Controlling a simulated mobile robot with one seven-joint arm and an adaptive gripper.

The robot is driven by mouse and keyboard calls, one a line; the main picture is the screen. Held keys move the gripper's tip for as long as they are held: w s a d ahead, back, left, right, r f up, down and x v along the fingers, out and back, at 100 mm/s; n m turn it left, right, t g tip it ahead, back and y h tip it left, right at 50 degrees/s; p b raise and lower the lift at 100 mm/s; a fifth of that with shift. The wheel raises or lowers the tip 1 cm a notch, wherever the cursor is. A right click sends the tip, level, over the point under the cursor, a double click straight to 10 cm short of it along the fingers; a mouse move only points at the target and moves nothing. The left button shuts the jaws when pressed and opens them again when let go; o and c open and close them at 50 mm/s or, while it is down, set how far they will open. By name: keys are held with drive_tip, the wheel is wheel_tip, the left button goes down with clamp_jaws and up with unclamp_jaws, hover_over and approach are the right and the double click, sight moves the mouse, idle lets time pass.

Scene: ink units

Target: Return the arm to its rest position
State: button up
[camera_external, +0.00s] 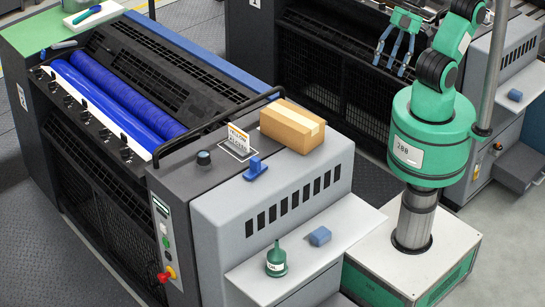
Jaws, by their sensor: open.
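My gripper (398,50) shows at the upper right of the external view. Its fingers are spread open and hang downward with nothing between them. It is held in the air above the dark floor and well apart from the objects on the printing unit. My green arm (440,75) rises from a grey column on a white and green base, and its upper joints are bent over at the top of the picture. Part of the upper arm is cut off by the picture's top edge.
A cardboard box (292,126), a small card (238,139) and a blue stamp-like object (256,168) stand on the printing unit (225,195). A green bottle (276,260) and blue block (320,236) rest on its side shelf. A grey pole (494,65) stands close beside my arm.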

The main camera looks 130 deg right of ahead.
drive_tip(key=shift+s+f, duration=0.1)
drive_tip(key=shift+s, duration=0.1)
wheel_tip(320, 180, down, 3)
drive_tip(key=b, duration=0.3)
drive_tip(key=shift+f, duration=0.2)
